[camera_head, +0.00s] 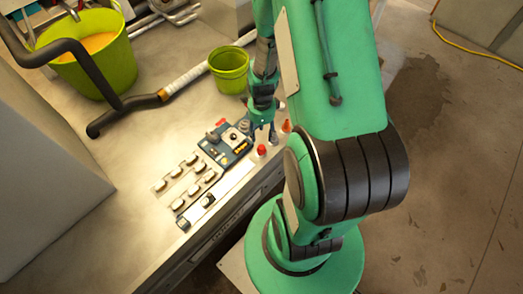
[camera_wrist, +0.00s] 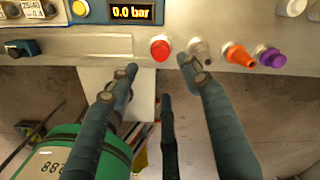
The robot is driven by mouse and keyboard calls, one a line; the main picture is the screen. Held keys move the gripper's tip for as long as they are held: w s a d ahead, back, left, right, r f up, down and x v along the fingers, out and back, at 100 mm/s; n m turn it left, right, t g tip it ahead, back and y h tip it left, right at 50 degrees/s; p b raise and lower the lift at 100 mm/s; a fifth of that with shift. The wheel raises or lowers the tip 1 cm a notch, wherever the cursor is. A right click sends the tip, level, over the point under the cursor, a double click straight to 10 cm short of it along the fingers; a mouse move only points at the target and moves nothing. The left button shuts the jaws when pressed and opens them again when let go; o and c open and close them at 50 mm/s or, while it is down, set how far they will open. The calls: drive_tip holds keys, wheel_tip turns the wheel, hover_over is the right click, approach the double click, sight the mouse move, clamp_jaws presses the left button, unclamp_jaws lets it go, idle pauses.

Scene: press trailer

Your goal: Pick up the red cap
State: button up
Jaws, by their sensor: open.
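The red cap (camera_wrist: 160,48) is a small round red piece on the edge of the metal panel, below the pressure display. In the head view the red cap (camera_head: 262,150) shows just below my gripper (camera_head: 262,128). In the wrist view my gripper (camera_wrist: 158,68) is open, its fingertips apart on the left and right below the cap. A third dark finger shows between and below them. Nothing is held. I cannot tell the height of the fingers above the cap.
Right of the red cap are a grey fitting (camera_wrist: 200,48), an orange cap (camera_wrist: 239,54) and a purple cap (camera_wrist: 271,56). The control panel (camera_head: 228,140) with switches is to the left. A small green bucket (camera_head: 229,70) and a larger one (camera_head: 97,66) stand behind.

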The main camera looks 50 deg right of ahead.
sight(262, 147)
drive_tip(key=shift+f, duration=0.1)
drive_tip(key=shift+f+b, duration=0.8)
drive_tip(key=shift+f, duration=3.4)
drive_tip(key=shift+f, duration=0.1)
drive_tip(key=shift+f+b, duration=0.65)
drive_tip(key=shift+f, duration=1.85)
drive_tip(key=c, duration=0.9)
drive_tip(key=shift+o, duration=0.2)
drive_tip(key=shift+r, duration=0.15)
